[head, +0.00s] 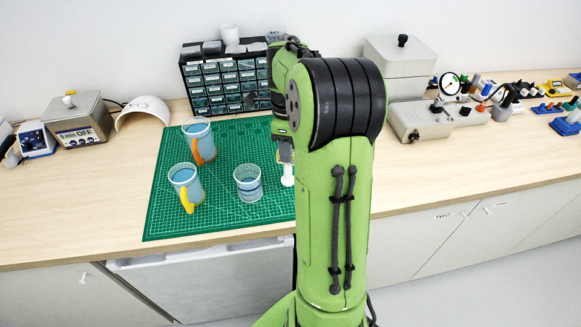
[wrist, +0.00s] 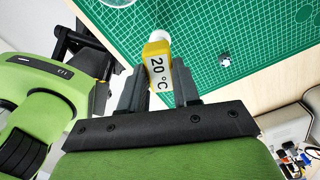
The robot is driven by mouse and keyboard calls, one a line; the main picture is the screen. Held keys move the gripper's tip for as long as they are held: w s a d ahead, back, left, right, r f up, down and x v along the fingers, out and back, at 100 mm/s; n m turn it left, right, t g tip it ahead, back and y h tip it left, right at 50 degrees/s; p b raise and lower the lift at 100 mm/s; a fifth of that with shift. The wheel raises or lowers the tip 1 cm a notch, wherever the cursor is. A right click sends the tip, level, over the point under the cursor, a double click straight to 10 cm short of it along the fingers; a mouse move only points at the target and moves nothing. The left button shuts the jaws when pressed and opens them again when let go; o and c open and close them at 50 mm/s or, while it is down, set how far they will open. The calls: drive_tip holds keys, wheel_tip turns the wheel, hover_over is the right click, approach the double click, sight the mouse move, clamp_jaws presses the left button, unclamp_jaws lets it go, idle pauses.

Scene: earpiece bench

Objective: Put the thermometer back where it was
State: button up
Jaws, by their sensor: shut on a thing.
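The thermometer (wrist: 157,66) has a yellow body with a "20 °C" display and a white end. My gripper (wrist: 158,82) is shut on its body in the wrist view. In the head view my gripper (head: 286,155) is partly hidden behind my arm, over the right part of the green mat (head: 222,215). A white piece below it looks like the thermometer's lower end; I cannot tell whether it touches the mat. Left of it stand a blue cup with an orange handle (head: 199,141), one with a yellow handle (head: 186,185), and one with no visible handle (head: 248,182).
A drawer cabinet (head: 217,86) stands behind the mat. A grey heated box (head: 78,120) is at left, a lidded box (head: 400,67) at right. A small grey object (wrist: 224,60) lies on the mat in the wrist view. The mat's front left is clear.

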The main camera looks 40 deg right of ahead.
sight(288, 167)
drive_tip(key=shift+s+f+b, duration=0.1)
drive_tip(key=shift+f+b, duration=0.3)
drive_tip(key=shift+f, duration=1.55)
drive_tip(key=o, duration=1.1)
drive_tip(key=shift+c, duration=0.2)
